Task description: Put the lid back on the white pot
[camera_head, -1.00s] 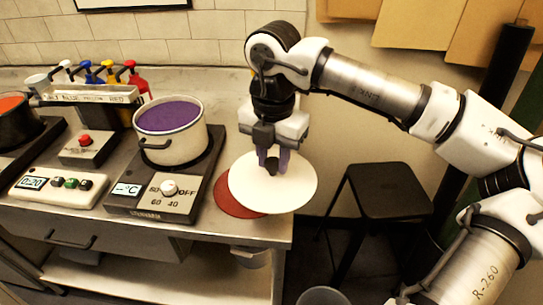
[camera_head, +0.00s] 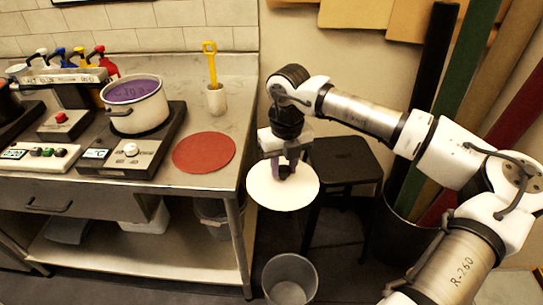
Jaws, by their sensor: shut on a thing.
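The white pot (camera_head: 141,115) stands on a hot plate at the left of the table, with purple liquid showing in its open top. The white round lid (camera_head: 268,190) hangs level from my gripper (camera_head: 287,169), which is shut on the dark knob at its middle. The lid is past the table's right edge, over the floor, well to the right of the pot. The knob is partly hidden by my fingers.
A red round mat (camera_head: 204,152) lies bare on the table (camera_head: 190,108). A cup (camera_head: 216,101) with a yellow-handled tool stands behind it. A black stool (camera_head: 346,160) and a grey bin (camera_head: 289,281) stand on the floor.

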